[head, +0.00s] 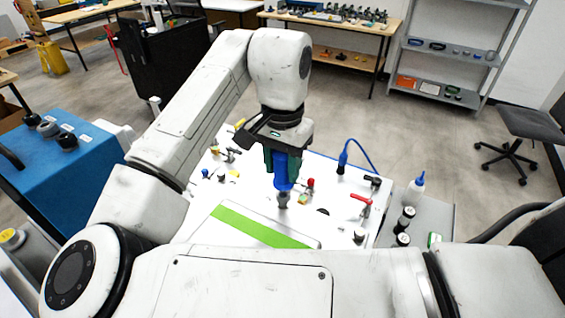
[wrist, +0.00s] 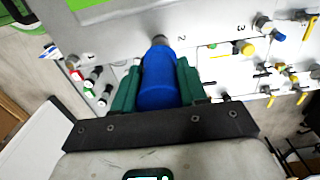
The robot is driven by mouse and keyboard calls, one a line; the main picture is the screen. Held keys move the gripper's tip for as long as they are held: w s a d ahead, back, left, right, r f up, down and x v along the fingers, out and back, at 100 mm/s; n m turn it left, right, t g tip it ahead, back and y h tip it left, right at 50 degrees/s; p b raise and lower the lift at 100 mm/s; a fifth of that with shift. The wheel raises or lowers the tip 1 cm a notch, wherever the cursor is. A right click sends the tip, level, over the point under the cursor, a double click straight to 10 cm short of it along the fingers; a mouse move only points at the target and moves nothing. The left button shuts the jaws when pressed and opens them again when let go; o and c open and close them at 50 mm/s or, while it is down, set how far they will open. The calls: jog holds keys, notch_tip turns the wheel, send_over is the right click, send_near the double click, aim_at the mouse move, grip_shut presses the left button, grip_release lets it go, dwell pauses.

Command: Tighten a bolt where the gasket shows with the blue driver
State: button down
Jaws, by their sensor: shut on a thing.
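My gripper (head: 280,160) is shut on the blue driver (head: 283,171), its green fingers on either side of the blue body. The driver points down, its grey nose (head: 283,200) at or just above the white panel (head: 330,178). I cannot tell whether it touches. In the wrist view the driver (wrist: 159,82) sits between the green fingers, with its nose (wrist: 160,41) by the panel edge near the mark "2". The bolt under the nose is hidden, and I cannot make out a gasket.
A green strip (head: 260,227) lies in front of the driver. A red-handled valve (head: 362,199), a red-topped fitting (head: 310,186) and a blue cabled plug (head: 342,160) stand to its right. A grey side shelf (head: 436,215) holds a bottle (head: 415,187) and dark-capped jars.

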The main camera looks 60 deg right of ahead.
jog(key=shift+f+b, duration=0.35)
jog(key=shift+f, duration=0.35)
dwell(0.3)
jog(key=c, duration=1.2)
grip_release()
grip_shut()
jog(key=m, duration=0.4)
jog(key=m+b, duration=0.1)
jog(key=m, duration=0.4)
jog(key=shift+d+f, duration=0.1)
jog(key=m+b, duration=0.1)
jog(key=m, duration=0.4)
jog(key=m+b, duration=0.1)
jog(key=m, duration=0.2)
jog(key=shift+w+m, duration=0.1)
jog(key=shift+m, duration=0.3)
jog(key=shift+o, duration=2.3)
grip_release()
